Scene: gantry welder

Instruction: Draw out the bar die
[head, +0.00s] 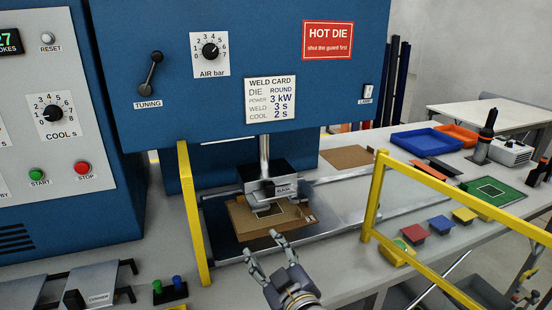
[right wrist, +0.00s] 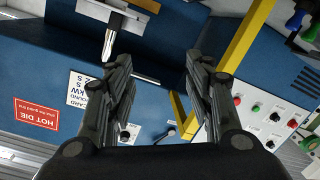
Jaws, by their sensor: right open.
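A grey die block (head: 282,187) with a small label I cannot read for sure is under the ram (head: 264,155) of the blue welder (head: 225,80). I cannot tell whether it is the bar die. Below it, a brown board (head: 248,222) lies on the press bed. My right gripper (head: 264,246) is open and empty in front of that board, apart from the die. In the right wrist view its two fingers (right wrist: 158,75) stand wide apart with nothing between them. My left gripper is not in view.
Yellow guard posts (head: 193,215) and a yellow rail (head: 375,195) flank the bed. Grey metal pieces with dark handles (head: 98,290) lie at front left. Coloured blocks (head: 440,224), a green board (head: 493,193) and blue and orange trays (head: 425,143) are at right.

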